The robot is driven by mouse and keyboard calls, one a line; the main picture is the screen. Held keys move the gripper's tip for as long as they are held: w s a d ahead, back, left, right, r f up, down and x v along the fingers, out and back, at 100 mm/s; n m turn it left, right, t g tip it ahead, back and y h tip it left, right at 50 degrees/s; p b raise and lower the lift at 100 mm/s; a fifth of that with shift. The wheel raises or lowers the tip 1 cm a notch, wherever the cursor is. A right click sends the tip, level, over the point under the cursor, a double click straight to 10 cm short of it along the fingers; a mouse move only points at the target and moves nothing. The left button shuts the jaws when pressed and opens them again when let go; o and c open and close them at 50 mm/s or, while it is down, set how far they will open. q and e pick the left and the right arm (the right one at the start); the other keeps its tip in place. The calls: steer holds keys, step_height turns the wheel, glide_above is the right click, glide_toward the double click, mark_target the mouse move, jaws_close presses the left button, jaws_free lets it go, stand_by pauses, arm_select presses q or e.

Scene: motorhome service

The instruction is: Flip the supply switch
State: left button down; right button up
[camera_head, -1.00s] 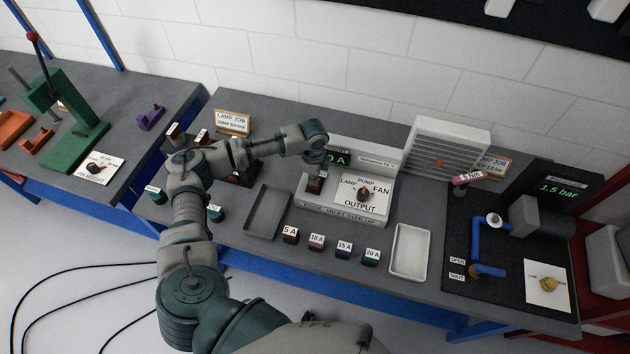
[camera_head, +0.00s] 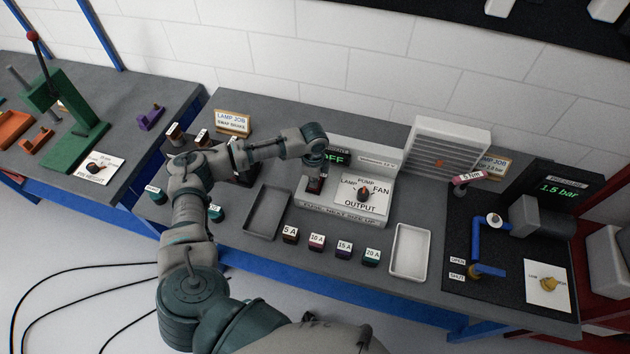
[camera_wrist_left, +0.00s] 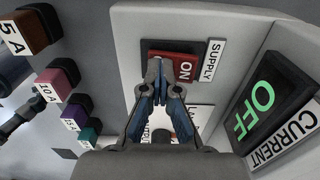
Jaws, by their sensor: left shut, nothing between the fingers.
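The supply switch (camera_wrist_left: 184,66) is a red rocker marked ON, in a dark frame beside the SUPPLY label (camera_wrist_left: 211,60) in the left wrist view. My left gripper (camera_wrist_left: 158,66) is shut and empty, with its fingertips at the rocker, covering part of it; whether they touch it I cannot tell. The current display (camera_wrist_left: 262,100) reads OFF in green. In the head view my left gripper (camera_head: 314,184) is over the left part of the white power unit (camera_head: 376,212) and hides most of the switch. My right gripper is not in view.
The output selector knob (camera_head: 363,194) is right of my gripper. Several fuse blocks (camera_head: 316,244) stand in front of the unit, between a grey tray (camera_head: 266,236) and a white tray (camera_head: 398,270). A pump rig (camera_head: 490,245) is at the right.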

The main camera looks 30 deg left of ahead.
arm_select(q)
steer(key=shift+r+p, duration=2.55)
steer(key=shift+p, duration=0.55)
steer(key=shift+r, duration=0.95)
